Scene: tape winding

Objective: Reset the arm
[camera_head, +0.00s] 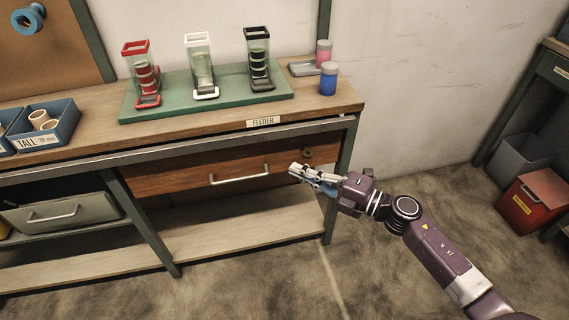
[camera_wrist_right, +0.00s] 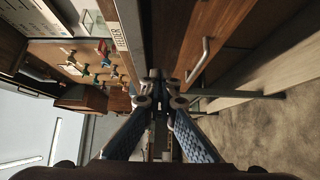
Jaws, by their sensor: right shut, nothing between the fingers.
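My right gripper (camera_head: 295,170) is in front of the workbench, by the wooden drawer (camera_head: 185,180) with its metal handle (camera_head: 240,177). The gripper is shut and empty, and in the head view it lies just right of the handle, at about drawer height. In the right wrist view the blue-padded fingers of my right gripper (camera_wrist_right: 159,100) meet at their tips, and the drawer handle (camera_wrist_right: 199,60) shows beyond them to the right. My left gripper is not in view.
On the bench top (camera_head: 330,104), a green base (camera_head: 215,88) holds red, white and black feeders. A blue jar (camera_head: 328,78) and a pink jar (camera_head: 324,52) stand near the right end. A red bin (camera_head: 530,200) is at far right. The floor (camera_head: 400,170) between is clear.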

